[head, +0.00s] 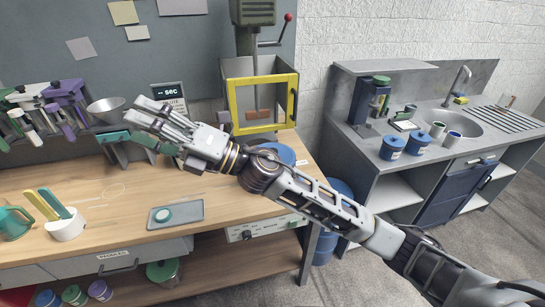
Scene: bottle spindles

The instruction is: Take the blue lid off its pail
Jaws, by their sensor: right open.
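A round blue top (280,152), which looks like a lid, shows at the table's right end. My right forearm and wrist hide part of it, so I cannot tell how it sits on a pail. Two small blue tubs (391,149) with pale labels stand on the sink counter. My right gripper (138,117) is over the left part of the table, open, well left of the blue top, with nothing seen between its fingers. My left gripper is not in view.
A yellow-framed press guard (263,103) stands behind the blue top. A grey tray (176,215) with a green round piece lies on the table. A teal mug (14,222) is at left. A blue drum (340,188) stands on the floor.

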